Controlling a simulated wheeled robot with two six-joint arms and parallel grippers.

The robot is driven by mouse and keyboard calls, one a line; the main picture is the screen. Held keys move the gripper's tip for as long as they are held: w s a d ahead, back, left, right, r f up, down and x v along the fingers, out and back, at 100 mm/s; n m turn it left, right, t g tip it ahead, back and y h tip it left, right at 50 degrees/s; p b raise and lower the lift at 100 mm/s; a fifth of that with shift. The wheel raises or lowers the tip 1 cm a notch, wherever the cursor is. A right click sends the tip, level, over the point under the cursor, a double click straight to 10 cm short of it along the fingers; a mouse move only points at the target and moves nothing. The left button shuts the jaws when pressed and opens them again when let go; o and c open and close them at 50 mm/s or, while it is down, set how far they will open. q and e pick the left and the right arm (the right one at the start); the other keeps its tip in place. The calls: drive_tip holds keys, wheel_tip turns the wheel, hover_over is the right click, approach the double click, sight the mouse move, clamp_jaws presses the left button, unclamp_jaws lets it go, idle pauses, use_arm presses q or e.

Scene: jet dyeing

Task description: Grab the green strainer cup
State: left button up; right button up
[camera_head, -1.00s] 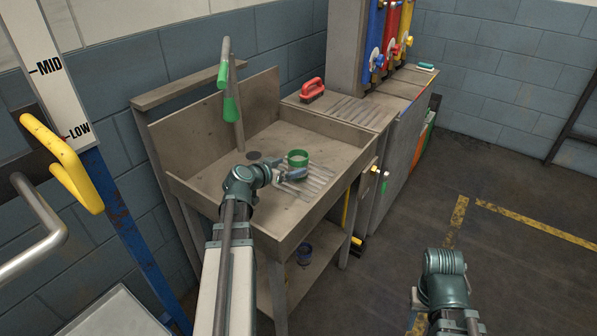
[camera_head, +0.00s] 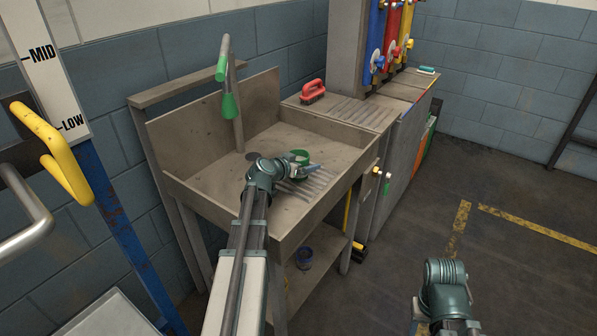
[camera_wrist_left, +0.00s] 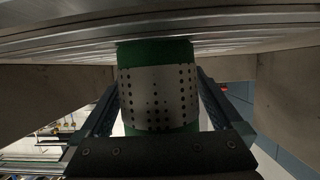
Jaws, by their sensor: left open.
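The green strainer cup (camera_head: 300,156) stands in the sink (camera_head: 215,160), mostly hidden behind my left gripper in the head view. In the left wrist view the cup (camera_wrist_left: 158,95) shows a perforated metal band between green ends. My left gripper (camera_head: 300,169) is at the cup. In the wrist view its two fingers lie on either side of the cup, and the gripper is open; a narrow gap shows beside the band. My right arm shows at the lower right of the head view, but its fingers are out of the picture.
A tap with green parts (camera_head: 229,104) rises at the back of the sink. A red-handled brush (camera_head: 312,90) lies on the ribbed counter (camera_head: 350,111) to the right. A blue container (camera_head: 304,256) sits on the shelf below. The sink's front wall (camera_head: 320,213) is close under my left arm.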

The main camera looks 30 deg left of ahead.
use_arm(q)
drive_tip(key=c, duration=1.5)
wheel_tip(320, 180, up, 10)
drive_tip(key=p, duration=1)
